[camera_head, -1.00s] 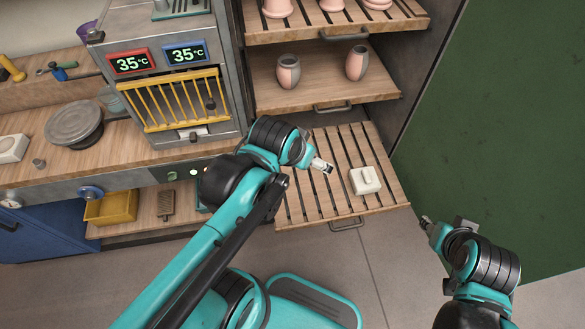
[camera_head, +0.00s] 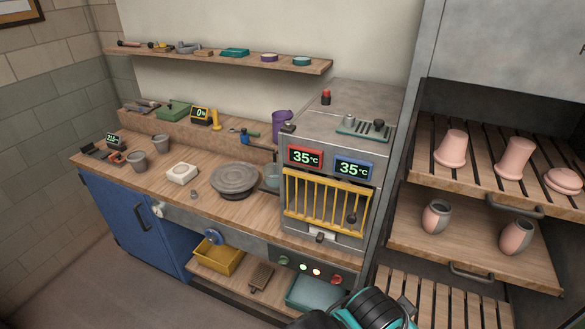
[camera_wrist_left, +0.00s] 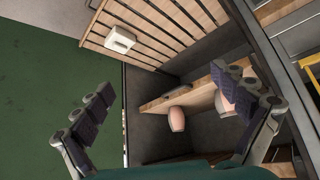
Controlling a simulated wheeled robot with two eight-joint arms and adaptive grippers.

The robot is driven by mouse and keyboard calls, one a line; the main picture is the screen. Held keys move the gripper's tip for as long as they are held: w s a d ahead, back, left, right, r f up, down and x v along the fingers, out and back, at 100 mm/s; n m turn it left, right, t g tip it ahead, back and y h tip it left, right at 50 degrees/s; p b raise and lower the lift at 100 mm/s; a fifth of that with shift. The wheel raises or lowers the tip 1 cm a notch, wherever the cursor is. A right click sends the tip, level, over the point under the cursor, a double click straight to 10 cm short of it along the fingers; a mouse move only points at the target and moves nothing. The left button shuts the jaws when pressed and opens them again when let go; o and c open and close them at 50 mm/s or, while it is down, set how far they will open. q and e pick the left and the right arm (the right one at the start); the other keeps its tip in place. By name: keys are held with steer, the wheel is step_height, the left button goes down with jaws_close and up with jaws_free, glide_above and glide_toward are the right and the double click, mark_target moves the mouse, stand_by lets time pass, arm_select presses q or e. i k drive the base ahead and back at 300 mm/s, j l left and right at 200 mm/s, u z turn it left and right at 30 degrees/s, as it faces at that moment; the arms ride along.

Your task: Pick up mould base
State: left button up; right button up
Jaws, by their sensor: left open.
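A white block (camera_wrist_left: 120,40), which looks like a mould base, lies on a pulled-out slatted shelf (camera_wrist_left: 160,22) in the left wrist view. A similar white block with a round mark (camera_head: 182,172) sits on the wooden bench in the head view; which one is the mould base I cannot tell. My left gripper (camera_wrist_left: 163,87) is open and empty, its fingers spread wide and apart from the block on the shelf. In the head view my left wrist shows at the bottom edge, over the slatted shelf's left side. My right gripper is out of view.
The rack's upper shelves hold pink pots (camera_head: 452,148) and two-tone vases (camera_head: 436,217). A kiln with a yellow grille (camera_head: 325,203) stands left of the rack. The bench (camera_head: 130,177) carries a grey wheel (camera_head: 234,179) and grey cups (camera_head: 161,144). A green surface (camera_wrist_left: 50,80) borders the rack.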

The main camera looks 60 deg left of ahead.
mark_target(182, 173)
steer(key=u, duration=2.85)
steer(key=i+j+z, duration=0.25)
steer(key=i+j, duration=0.3)
steer(key=i, duration=0.35)
steer(key=i+j+z, duration=0.2)
steer(key=i+j, duration=0.5)
steer(key=i, duration=0.15)
